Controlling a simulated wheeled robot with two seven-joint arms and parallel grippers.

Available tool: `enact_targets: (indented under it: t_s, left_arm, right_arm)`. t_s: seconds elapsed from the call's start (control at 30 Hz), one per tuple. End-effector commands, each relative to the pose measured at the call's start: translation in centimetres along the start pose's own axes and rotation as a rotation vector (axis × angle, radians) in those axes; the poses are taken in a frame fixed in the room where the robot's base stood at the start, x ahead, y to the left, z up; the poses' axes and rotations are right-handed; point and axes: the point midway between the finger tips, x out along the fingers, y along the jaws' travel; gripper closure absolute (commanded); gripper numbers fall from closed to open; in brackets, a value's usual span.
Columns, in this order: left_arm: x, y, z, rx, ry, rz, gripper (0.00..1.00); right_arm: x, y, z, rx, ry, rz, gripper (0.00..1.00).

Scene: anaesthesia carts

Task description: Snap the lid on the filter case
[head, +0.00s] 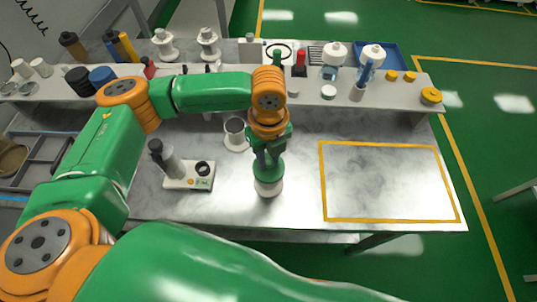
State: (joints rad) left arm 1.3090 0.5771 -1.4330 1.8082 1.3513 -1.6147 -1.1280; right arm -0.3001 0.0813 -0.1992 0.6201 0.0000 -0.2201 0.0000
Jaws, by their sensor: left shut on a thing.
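My left gripper (268,150) points down over the front middle of the table and is shut on a round green piece (268,172), seemingly the lid. A round white piece (268,188), seemingly the filter case, shows directly below the green one. The two look in line and close together. I cannot tell whether the green piece is seated on the white one or just above it. The gripper hides the top of the green piece. My right gripper is not in view.
A grey cup on a white base (236,134) stands behind and left of the gripper. A white device (189,176) stands further left. The yellow-outlined area (385,180) on the right is empty. A raised shelf (310,92) with bottles and jars runs along the back.

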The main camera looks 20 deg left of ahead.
Motion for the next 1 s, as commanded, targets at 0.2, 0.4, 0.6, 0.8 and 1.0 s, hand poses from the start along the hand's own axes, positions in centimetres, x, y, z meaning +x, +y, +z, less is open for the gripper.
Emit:
enact_targets:
  t_s: [0.2,0.4,0.6,0.8,1.0]
  left_arm:
    - [-0.09,0.0,-0.01,0.0,0.0,0.0,1.0]
    - [-0.01,0.0,-0.01,0.0,0.0,0.0,1.0]
    - [0.03,0.0,-0.01,0.0,0.0,0.0,1.0]
    - [0.3,0.0,-0.01,0.0,0.0,0.0,1.0]
    - [0.61,0.0,-0.01,0.0,0.0,0.0,1.0]
  right_arm:
    - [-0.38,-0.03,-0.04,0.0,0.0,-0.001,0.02]
    - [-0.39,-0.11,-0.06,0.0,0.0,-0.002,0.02]
    - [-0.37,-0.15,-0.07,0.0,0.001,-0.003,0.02]
    - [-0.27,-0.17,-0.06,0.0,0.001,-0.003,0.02]
    - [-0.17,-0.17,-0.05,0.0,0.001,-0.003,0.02]
